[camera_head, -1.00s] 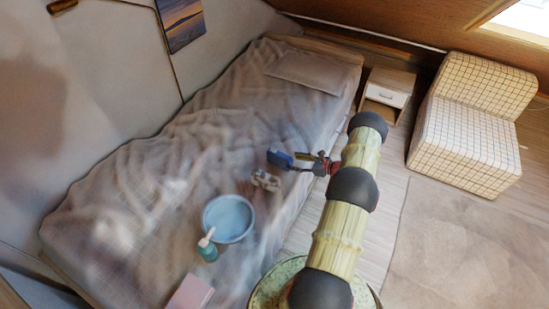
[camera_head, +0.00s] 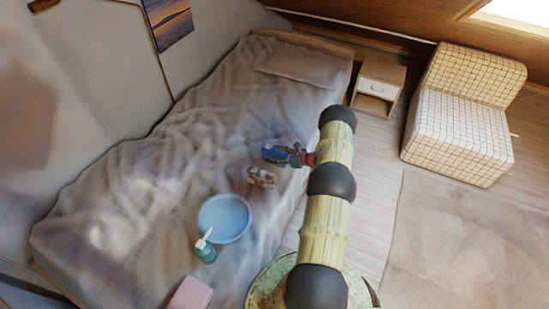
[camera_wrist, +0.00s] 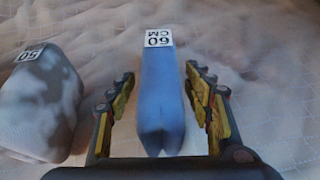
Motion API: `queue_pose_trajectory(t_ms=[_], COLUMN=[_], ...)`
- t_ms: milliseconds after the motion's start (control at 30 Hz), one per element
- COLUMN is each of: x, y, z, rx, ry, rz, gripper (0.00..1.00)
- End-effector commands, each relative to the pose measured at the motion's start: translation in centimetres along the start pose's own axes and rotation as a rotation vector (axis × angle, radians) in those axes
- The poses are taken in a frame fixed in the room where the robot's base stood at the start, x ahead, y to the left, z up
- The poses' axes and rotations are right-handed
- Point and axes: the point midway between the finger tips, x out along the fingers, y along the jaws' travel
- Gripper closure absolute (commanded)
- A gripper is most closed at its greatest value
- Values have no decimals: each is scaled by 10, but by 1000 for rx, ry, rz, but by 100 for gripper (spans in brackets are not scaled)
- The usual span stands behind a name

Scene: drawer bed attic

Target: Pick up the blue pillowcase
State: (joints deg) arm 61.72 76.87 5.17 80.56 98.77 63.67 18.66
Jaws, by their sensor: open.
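The blue pillowcase (camera_wrist: 161,95) is a narrow, folded blue block with a white "60 CM" label at its far end. In the wrist view it lies lengthwise between the two spread fingers of my gripper (camera_wrist: 163,105), with gaps visible on both sides. In the head view the blue pillowcase (camera_head: 274,154) lies on the bed, partly covered by my gripper (camera_head: 290,156), which reaches in from the right. My gripper is open. Whether the fingers are level with the blue pillowcase or above it is hard to tell.
A grey-white folded item (camera_wrist: 40,105) labelled "50" lies just left of my gripper; it also shows in the head view (camera_head: 261,177). A blue basin (camera_head: 225,217), a pump bottle (camera_head: 205,250) and a pink box (camera_head: 190,294) are on the bed (camera_head: 150,190). A nightstand (camera_head: 378,85) stands beyond.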

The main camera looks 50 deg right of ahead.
Motion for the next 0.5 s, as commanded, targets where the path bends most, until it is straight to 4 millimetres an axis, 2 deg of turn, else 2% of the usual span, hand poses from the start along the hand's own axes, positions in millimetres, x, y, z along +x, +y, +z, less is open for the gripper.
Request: queue_pose_trajectory(t_ms=[167,500], x=[0,0], y=[0,0], z=[0,0], rx=[0,0], ry=[0,0], rz=[-1,-1], gripper=[48,67])
